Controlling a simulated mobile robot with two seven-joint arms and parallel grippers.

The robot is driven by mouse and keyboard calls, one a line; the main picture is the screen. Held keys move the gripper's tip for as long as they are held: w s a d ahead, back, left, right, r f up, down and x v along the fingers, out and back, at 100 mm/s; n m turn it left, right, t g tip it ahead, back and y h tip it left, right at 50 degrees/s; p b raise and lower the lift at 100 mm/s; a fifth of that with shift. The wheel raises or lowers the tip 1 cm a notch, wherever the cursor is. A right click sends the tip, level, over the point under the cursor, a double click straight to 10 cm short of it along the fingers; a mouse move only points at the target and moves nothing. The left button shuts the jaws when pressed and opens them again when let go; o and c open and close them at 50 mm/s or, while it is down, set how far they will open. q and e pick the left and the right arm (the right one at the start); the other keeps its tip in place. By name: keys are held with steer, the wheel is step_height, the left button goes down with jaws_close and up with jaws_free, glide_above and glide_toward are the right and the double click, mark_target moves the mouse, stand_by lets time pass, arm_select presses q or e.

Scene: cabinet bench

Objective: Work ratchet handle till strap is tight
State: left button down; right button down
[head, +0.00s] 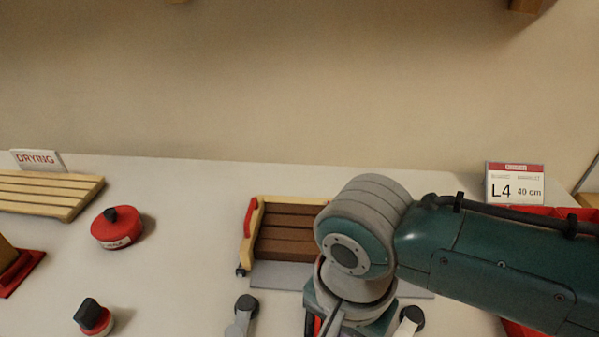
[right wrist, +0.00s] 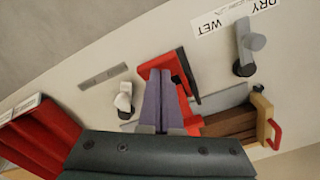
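The brown slatted wooden piece (head: 285,235) with a pale wood end and a red end grip (head: 250,216) lies on a grey plate at mid-bench. My right arm hides its right part in the head view. In the right wrist view, a red and black part (right wrist: 182,68), apparently the ratchet handle, stands beside the brown slats (right wrist: 232,122). My right gripper (right wrist: 160,80) has its two purple-grey fingers close together, over the red part. Whether anything is between the fingertips is hidden. I cannot make out the strap. My left gripper is in neither view.
Grey levers with black knobs (head: 243,312) stand in front of the piece. At left are a red round container (head: 117,228), a smaller black-topped one (head: 93,317) and a slatted rack (head: 50,192) by a DRYING sign. Red bins (head: 520,212) stand right, near an L4 sign.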

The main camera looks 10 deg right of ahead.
steer(key=shift+s+f+b, duration=0.15)
steer(key=shift+f+b, duration=0.6)
steer(key=shift+f, duration=0.55)
steer(key=shift+s+f+b, duration=0.15)
steer(key=shift+f+b, duration=0.6)
steer(key=shift+f, duration=0.55)
steer(key=r+p, duration=0.5)
steer(key=w+r+p, duration=0.1)
steer(key=r+p, duration=0.1)
steer(key=shift+r, duration=0.15)
steer(key=shift+s+f, duration=0.1)
steer(key=shift+f, duration=0.45)
steer(key=shift+s+a+f+b, duration=0.1)
steer(key=shift+s+f+b, duration=0.1)
steer(key=shift+f+b, duration=1.3)
steer(key=shift+s+f+b, duration=0.2)
steer(key=shift+f+b, duration=0.9)
steer(key=shift+f, duration=0.65)
steer(key=r+p, duration=0.7)
steer(key=shift+w+r, duration=0.3)
steer(key=shift+w, duration=0.1)
steer(key=shift+f, duration=0.25)
